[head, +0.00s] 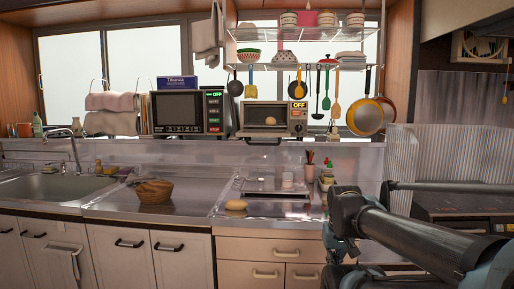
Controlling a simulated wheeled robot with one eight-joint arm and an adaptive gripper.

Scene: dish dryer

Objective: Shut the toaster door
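The toaster (291,125) is a small pale oven on the ledge below the window, right of the microwave. Its display reads OFF. Its front door (252,136) appears folded down in front of the dark opening, though its exact angle is hard to tell. No gripper fingers can be made out in the head view.
A microwave (178,112) with a blue box (176,83) on top stands left of the toaster. Utensils and pans hang under a wire rack (305,66) above. A basket (154,191), another bun (236,205) and a tray (262,187) are on the counter (190,208). A sink (58,187) is at left.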

